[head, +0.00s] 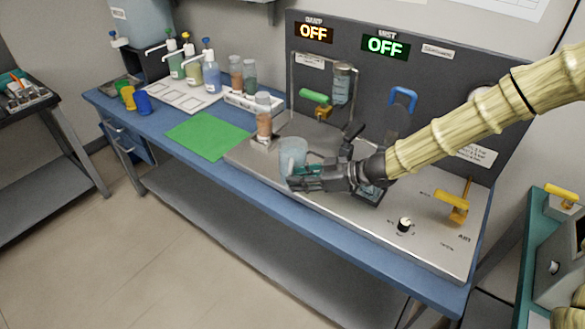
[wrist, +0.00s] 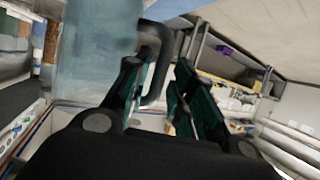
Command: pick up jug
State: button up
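The jug (head: 293,152) is a translucent pale-blue vessel standing upright at the front left of the grey metal panel on the bench. In the wrist view the jug (wrist: 95,65) fills the left side, and its dark looped handle (wrist: 158,62) points toward my fingers. My gripper (head: 298,178) is low at the jug's near side in the head view, covering its lower part. In the wrist view my gripper (wrist: 167,78) has its teal-padded fingers apart. The handle reaches into the gap between them, close to the left finger; I cannot tell whether they touch.
A tube of brown grains (head: 264,117) stands close behind and left of the jug. A green mat (head: 208,135) lies clear to the left. A yellow lever (head: 452,203) and a black knob (head: 404,225) are on the panel at right. An upright board with OFF signs (head: 385,45) stands behind.

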jog(key=shift+x, duration=1.4)
grip_shut()
jog(key=shift+r, duration=0.1)
